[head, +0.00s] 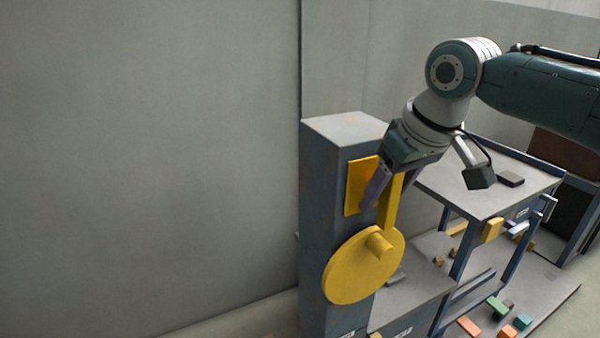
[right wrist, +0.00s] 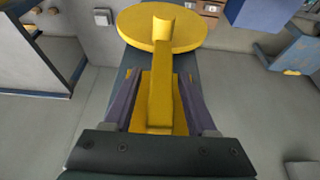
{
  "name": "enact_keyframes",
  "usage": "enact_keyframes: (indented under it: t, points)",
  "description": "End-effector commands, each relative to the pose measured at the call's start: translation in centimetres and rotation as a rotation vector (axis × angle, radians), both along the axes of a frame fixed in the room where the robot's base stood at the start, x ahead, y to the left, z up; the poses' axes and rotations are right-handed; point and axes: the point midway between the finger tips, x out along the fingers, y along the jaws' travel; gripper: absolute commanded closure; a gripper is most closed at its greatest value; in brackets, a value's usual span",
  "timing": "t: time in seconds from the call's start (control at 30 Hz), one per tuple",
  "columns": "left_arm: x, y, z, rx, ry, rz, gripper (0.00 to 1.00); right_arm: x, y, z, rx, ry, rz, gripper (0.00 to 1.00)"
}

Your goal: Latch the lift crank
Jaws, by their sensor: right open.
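The lift crank is a yellow disc (head: 362,267) with a raised hub and a yellow arm (head: 391,208), on the front of a grey-blue post (head: 325,200). The arm points up from the hub, in front of a yellow plate (head: 359,186). My right gripper (head: 389,197) is open around the upper part of the arm. In the right wrist view, the crank arm (right wrist: 160,85) lies between the two purple fingers of my right gripper (right wrist: 158,92), with a gap on each side. The arm's far end is partly hidden by the gripper body. My left gripper is out of view.
To the right stands a grey-topped table (head: 480,195) with a dark block (head: 510,179) on it. Below it, several coloured blocks lie on a low grey surface (head: 540,292). A plain wall (head: 150,150) fills the left, with free room before it.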

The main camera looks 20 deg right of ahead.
Motion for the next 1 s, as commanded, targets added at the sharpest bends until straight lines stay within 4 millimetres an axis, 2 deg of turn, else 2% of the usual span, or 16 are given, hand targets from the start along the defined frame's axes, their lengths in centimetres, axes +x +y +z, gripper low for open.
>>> enact_keyframes:
  t: [0.07,0.57,1.0]
  points:
    - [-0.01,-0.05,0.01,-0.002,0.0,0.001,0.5,0.0,0.02,0.02,0.0,0.0,0.0,0.44]
    - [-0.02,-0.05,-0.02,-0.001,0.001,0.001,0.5,-0.01,0.0,0.03,0.0,0.0,0.0,1.0]
    - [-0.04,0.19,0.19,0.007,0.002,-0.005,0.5,-0.04,0.03,0.11,-0.009,0.0,0.001,1.0]
